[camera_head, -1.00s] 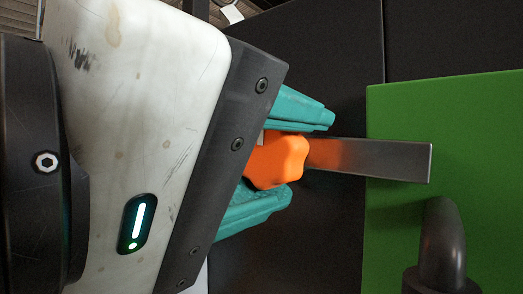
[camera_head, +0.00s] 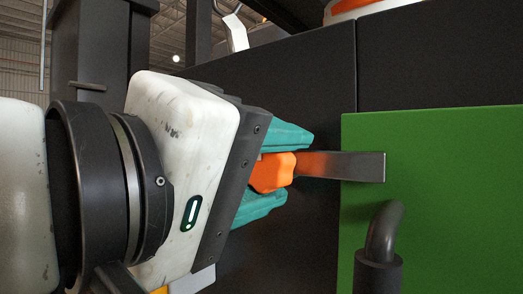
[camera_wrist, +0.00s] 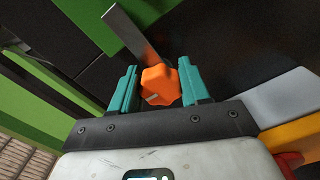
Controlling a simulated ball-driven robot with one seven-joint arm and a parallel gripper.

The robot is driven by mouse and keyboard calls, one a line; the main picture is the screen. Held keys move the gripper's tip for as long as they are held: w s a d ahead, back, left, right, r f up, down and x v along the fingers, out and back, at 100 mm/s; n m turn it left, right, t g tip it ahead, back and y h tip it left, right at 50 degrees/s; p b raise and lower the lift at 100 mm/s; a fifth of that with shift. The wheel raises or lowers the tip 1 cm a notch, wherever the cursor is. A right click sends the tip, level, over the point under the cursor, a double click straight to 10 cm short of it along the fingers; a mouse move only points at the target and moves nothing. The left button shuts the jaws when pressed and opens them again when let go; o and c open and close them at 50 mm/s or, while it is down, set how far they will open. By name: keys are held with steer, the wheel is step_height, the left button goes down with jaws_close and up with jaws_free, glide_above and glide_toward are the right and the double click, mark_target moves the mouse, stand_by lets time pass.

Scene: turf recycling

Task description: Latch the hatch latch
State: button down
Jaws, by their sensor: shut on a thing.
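The hatch latch has an orange knob (camera_head: 272,172) and a flat grey metal bar (camera_head: 345,165). In the head view the bar runs roughly level to the right, and its end overlaps the left edge of the green hatch panel (camera_head: 450,170). My gripper (camera_head: 290,168) has teal fingers on both sides of the orange knob and is shut on it. In the wrist view the knob (camera_wrist: 159,86) sits between the two teal fingers, with the bar (camera_wrist: 130,33) reaching up and left. The knob's mount is hidden.
A dark pipe-like handle (camera_head: 382,240) stands out from the green panel, below the bar's end. Dark panels (camera_head: 300,90) surround the latch. A yellow part (camera_wrist: 295,135) and a grey plate (camera_wrist: 285,97) are at the right in the wrist view.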

steer(key=shift+s, duration=0.1)
steer(key=shift+f, duration=0.1)
steer(key=c, duration=0.6)
jaws_free()
steer(key=p+v, duration=0.1)
steer(key=v, duration=0.9)
steer(key=shift+s+a+p, duration=0.25)
steer(key=shift+a+p, duration=0.05)
steer(key=shift+p, duration=0.05)
